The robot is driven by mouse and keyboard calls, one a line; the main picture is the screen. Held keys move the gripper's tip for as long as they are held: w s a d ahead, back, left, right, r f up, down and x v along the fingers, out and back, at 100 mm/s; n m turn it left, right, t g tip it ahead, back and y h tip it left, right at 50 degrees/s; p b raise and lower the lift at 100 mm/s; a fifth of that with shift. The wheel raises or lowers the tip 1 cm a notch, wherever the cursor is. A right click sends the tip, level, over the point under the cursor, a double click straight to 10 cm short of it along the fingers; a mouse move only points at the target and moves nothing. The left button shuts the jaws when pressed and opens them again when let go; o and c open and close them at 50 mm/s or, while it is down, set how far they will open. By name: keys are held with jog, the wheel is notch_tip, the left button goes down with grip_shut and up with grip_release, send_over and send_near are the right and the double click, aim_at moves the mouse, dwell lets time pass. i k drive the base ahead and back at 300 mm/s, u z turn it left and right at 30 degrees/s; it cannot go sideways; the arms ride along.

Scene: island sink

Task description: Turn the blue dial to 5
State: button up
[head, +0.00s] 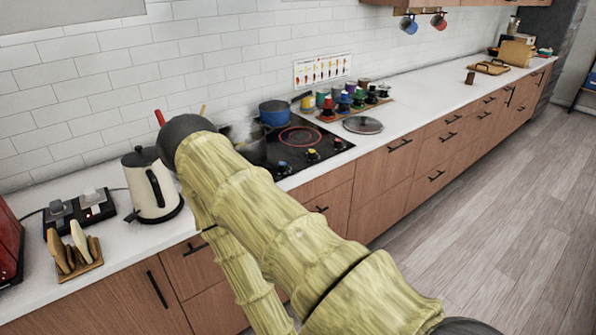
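The black cooktop (300,138) is set in the counter at the centre. My arm crosses the centre and hides part of the counter left of the cooktop. My gripper does not show.
A blue pot (275,112) stands at the cooktop's back, and a dark pot (249,148) at its left is partly hidden. A round lid (362,125) lies at the right. A white kettle (150,190) and toast rack (75,257) stand left. The counter (425,98) farther right is largely clear.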

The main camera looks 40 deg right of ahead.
aim_at(282, 166)
jog(key=u, duration=0.05)
jog(key=k, duration=0.15)
jog(key=z, duration=0.85)
